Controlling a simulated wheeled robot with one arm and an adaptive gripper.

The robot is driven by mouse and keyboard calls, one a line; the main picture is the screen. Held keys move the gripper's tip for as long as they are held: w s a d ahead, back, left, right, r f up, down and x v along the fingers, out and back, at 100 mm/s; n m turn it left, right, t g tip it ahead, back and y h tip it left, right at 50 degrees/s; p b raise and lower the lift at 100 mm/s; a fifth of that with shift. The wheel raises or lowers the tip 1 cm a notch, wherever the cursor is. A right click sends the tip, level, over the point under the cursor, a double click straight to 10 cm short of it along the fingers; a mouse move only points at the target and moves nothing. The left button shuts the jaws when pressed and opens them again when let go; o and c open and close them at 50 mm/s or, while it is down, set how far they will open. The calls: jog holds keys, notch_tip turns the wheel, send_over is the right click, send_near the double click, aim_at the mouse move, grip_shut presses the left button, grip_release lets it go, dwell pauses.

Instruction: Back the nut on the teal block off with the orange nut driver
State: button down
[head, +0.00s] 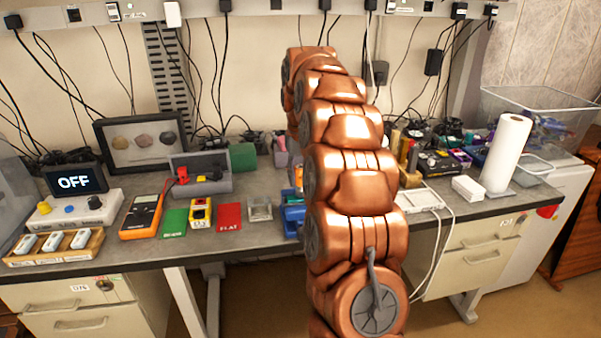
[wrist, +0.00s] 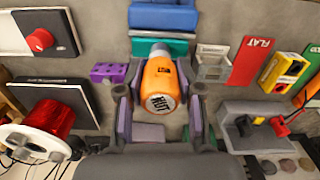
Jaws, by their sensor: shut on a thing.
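In the wrist view my gripper (wrist: 160,112) is shut on the orange nut driver (wrist: 160,84), with one finger on each side of its handle. The handle end, marked "NUT", faces the camera. The driver's metal tip points towards the teal block (wrist: 178,47), which sits against a blue holder (wrist: 163,15). The nut is hidden behind the driver, and I cannot tell whether the tip is seated on it. In the head view my arm covers most of this. Only a sliver of orange (head: 298,176) and part of the blue holder (head: 292,214) show beside it.
A purple block (wrist: 109,73) lies left of my gripper in the wrist view. A clear tray (wrist: 213,66), red FLAT card (wrist: 251,60), yellow box (wrist: 283,71) and grey bin (wrist: 252,125) are on the right. A paper roll (head: 505,152) stands at the bench's right.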

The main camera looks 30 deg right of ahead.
jog(key=shift+w+a+n, duration=0.1)
jog(key=shift+n, duration=1.1)
jog(key=c, duration=0.7)
grip_release()
